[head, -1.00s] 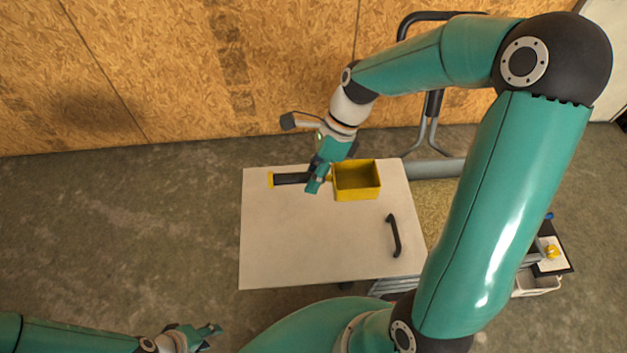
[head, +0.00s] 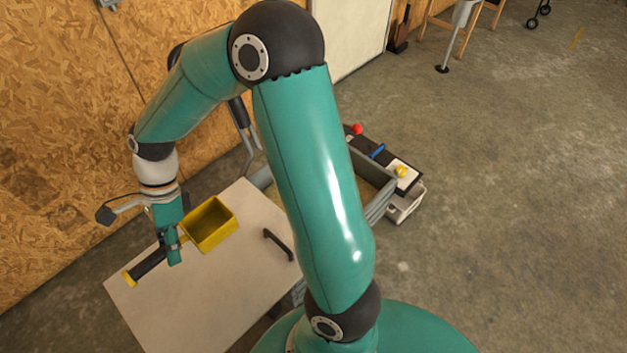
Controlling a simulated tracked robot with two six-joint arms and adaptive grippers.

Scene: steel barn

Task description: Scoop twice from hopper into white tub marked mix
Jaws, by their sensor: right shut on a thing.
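The yellow scoop (head: 209,224) has an open box-shaped bowl and a black handle with a yellow end. My right gripper (head: 172,252) is shut on the handle near the bowl, over the pale tabletop. The bowl looks empty; I cannot tell whether the scoop touches the top. A grey-walled bin, likely the hopper (head: 378,206), stands right of the table, with tan material inside, mostly hidden behind my right arm. A white tub (head: 404,207) sits low at the bin's right side; no marking is readable. My left gripper is out of view.
The pale tabletop (head: 215,290) has a black bar handle (head: 278,245) on its right part. A dark panel with a red knob (head: 358,129), a blue item and a yellow knob (head: 401,171) borders the bin.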

